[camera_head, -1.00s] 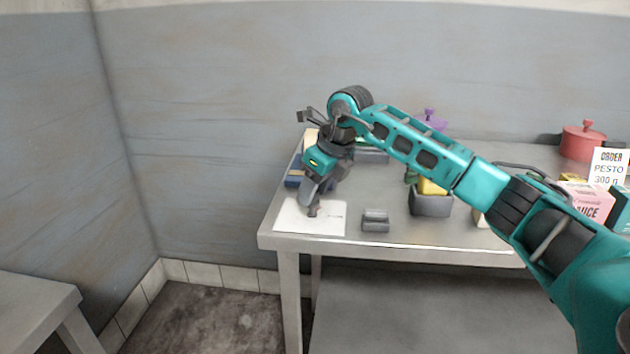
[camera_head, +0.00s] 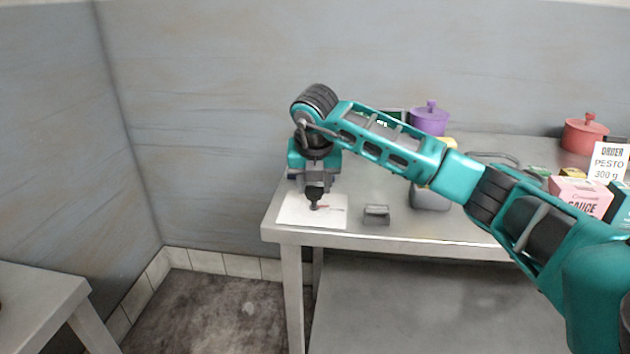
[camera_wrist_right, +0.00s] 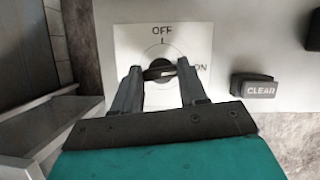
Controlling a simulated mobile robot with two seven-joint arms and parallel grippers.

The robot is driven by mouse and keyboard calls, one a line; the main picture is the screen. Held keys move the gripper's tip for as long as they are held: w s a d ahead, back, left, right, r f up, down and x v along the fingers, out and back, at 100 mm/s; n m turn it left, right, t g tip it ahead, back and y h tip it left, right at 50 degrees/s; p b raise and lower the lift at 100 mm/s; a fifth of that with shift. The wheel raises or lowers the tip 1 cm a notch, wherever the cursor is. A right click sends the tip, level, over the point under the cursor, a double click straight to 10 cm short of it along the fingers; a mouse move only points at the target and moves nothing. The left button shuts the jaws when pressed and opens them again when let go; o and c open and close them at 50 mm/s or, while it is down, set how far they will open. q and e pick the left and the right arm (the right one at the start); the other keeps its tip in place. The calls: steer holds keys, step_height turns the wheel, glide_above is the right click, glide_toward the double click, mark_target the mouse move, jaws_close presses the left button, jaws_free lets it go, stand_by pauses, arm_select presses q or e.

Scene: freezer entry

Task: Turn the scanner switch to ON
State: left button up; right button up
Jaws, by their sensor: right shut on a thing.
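The scanner switch is a black knob (camera_wrist_right: 158,71) on a white plate (camera_wrist_right: 119,42), marked OFF at the top and ON at the right. The knob's bar lies nearly crosswise in the wrist view, its right end towards ON. The plate (camera_head: 333,219) also shows at the table's front left corner in the head view. My right gripper (camera_head: 314,202) points down over it. In the wrist view, its fingers (camera_wrist_right: 160,70) are on either side of the knob, shut on it. The right fingertip partly covers the space beside ON. My left gripper is out of view.
A grey CLEAR button block (camera_head: 376,215) stands just right of the plate; it also shows in the wrist view (camera_wrist_right: 254,87). A grey bin (camera_head: 431,198), purple pot (camera_head: 430,119), red pot (camera_head: 584,136) and pink box (camera_head: 580,195) stand farther right on the table (camera_head: 410,237).

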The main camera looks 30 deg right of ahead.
steer(key=shift+m, duration=0.9)
steer(key=shift+g+h, duration=0.3)
steer(key=o, duration=1.1)
steer(key=shift+c, duration=0.2)
steer(key=v, duration=1.3)
steer(key=shift+p, duration=0.35)
